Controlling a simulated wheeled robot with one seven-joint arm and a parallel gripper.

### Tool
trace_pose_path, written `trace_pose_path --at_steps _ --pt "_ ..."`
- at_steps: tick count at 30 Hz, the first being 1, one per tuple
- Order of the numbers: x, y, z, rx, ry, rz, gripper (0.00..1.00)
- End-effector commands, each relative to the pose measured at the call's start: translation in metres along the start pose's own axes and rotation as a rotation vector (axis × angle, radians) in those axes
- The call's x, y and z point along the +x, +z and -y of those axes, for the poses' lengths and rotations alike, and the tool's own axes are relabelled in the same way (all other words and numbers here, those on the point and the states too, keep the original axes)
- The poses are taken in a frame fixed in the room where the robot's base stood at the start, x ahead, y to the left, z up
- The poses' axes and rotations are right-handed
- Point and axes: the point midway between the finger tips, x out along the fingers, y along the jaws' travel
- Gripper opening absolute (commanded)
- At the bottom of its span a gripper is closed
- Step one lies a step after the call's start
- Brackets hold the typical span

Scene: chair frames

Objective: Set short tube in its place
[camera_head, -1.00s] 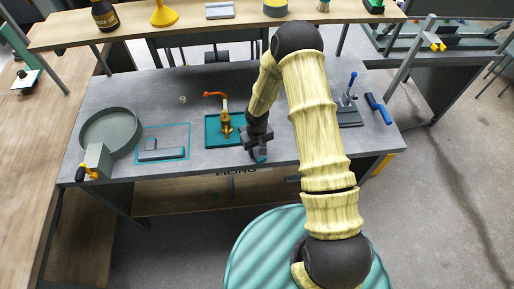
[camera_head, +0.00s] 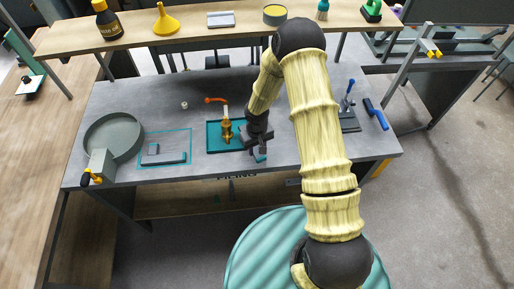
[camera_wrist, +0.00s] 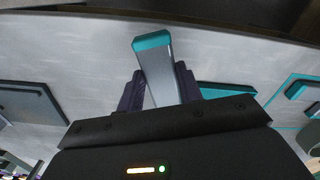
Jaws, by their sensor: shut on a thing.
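The short tube (camera_wrist: 160,65) is a grey, square-sided bar with a teal end cap. My gripper (camera_wrist: 158,88) is shut on it, one dark finger on each side, with the capped end sticking out beyond the fingertips. In the head view my gripper (camera_head: 258,143) is low over the grey table, just right of the teal tray, and a teal bit of the tube (camera_head: 260,158) shows below it. A teal outlined area (camera_head: 188,133) with grey pieces (camera_head: 165,157) lies left of the tray. I cannot tell whether the tube touches the table.
The teal tray (camera_head: 212,147) holds an orange-handled brass fitting (camera_head: 227,128). A round grey pan (camera_head: 113,135) stands at the table's left end. A blue-handled clamp (camera_head: 348,110) and a blue tool (camera_head: 376,114) lie at the right. A raised wooden shelf (camera_head: 210,35) runs along the back.

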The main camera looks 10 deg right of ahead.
Motion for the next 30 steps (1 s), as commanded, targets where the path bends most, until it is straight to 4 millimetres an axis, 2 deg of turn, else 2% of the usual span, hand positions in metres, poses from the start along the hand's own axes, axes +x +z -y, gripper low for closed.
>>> trace_pose_path --at_steps 9,30 --pt "-0.015 0.000 0.000 0.000 0.000 -0.001 0.00" --pt "-0.015 0.000 0.000 -0.023 0.000 0.000 0.00"
